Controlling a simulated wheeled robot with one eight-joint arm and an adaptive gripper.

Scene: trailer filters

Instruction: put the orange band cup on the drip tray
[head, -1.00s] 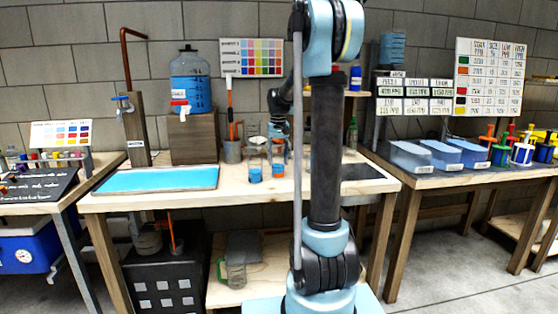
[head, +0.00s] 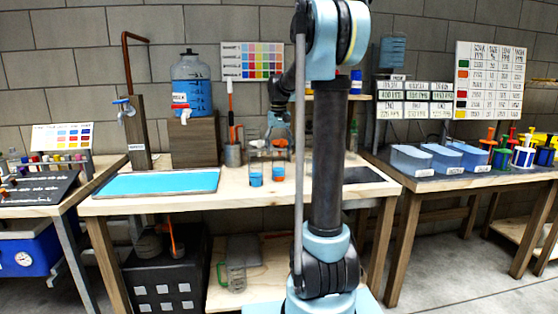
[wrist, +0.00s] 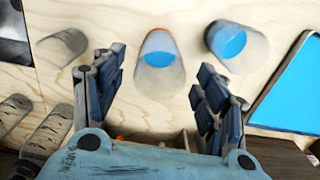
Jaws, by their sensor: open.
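The cup with an orange rim (wrist: 158,62) stands upright on the wooden bench, with blue showing inside. In the head view it is the right one of two clear cups (head: 278,173). My gripper (wrist: 164,90) is open, its fingers on either side of the near space below this cup in the wrist view; it is not gripped. In the head view my gripper (head: 278,125) is above and behind the cups, partly hidden by my arm. A flat blue tray-like panel (head: 158,181) lies left on the bench, below a tap. I cannot tell surely whether it is the drip tray.
A second clear cup with blue inside (wrist: 230,43) stands close to the right finger side. A greyish cup (wrist: 62,47) is at left. A dark flat plate (head: 362,174) lies at the bench's right end. Bare wood is between the blue panel and the cups.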

